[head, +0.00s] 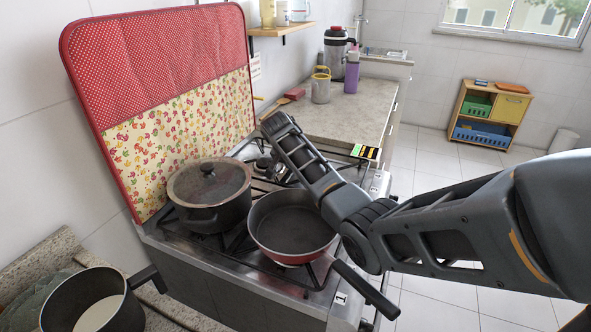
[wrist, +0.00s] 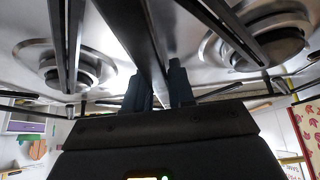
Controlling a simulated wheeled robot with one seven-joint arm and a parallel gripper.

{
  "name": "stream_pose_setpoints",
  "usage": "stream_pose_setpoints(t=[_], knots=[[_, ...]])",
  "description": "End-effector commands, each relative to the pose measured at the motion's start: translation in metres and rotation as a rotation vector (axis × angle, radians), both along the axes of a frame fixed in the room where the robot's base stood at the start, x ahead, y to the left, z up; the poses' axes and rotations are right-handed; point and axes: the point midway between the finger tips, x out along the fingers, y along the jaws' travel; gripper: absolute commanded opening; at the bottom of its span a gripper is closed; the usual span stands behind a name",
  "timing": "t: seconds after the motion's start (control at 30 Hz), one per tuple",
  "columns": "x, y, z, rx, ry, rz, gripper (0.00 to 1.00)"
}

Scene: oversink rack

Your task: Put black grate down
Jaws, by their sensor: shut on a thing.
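The black grate (wrist: 146,45) shows in the wrist view as dark bars crossing above the stove top. My gripper (wrist: 158,88) is shut on one of its bars, with a finger on each side. Steel burners (wrist: 75,68) lie beyond the bars. In the head view my forearm reaches over the right rear of the stove (head: 312,312), and dark grate bars (head: 262,186) show beside it. My arm hides most of the grate and the fingertips there. I cannot tell whether the grate touches the stove.
A lidded pot (head: 208,193) and a red frying pan (head: 290,228) stand on the stove, close to my arm. A padded red cover (head: 150,60) rises behind. A saucepan (head: 92,300) is at lower left. The counter (head: 345,118) beyond has clear room.

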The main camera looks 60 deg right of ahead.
Motion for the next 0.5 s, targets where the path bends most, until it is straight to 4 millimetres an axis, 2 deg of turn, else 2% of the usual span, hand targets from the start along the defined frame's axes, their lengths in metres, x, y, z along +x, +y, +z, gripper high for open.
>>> stream_pose_setpoints(t=[0.2,0.23,0.47,0.5], knots=[[0.0003,-0.0002,-0.0009,-0.001,-0.001,0.001,0.0],[-0.0001,0.0001,-0.001,0.001,0.0,0.0,0.26],[-0.0001,0.0001,-0.0008,0.0,0.001,0.001,0.48],[0.0,0.0001,-0.0008,0.0,0.001,0.001,0.49]])
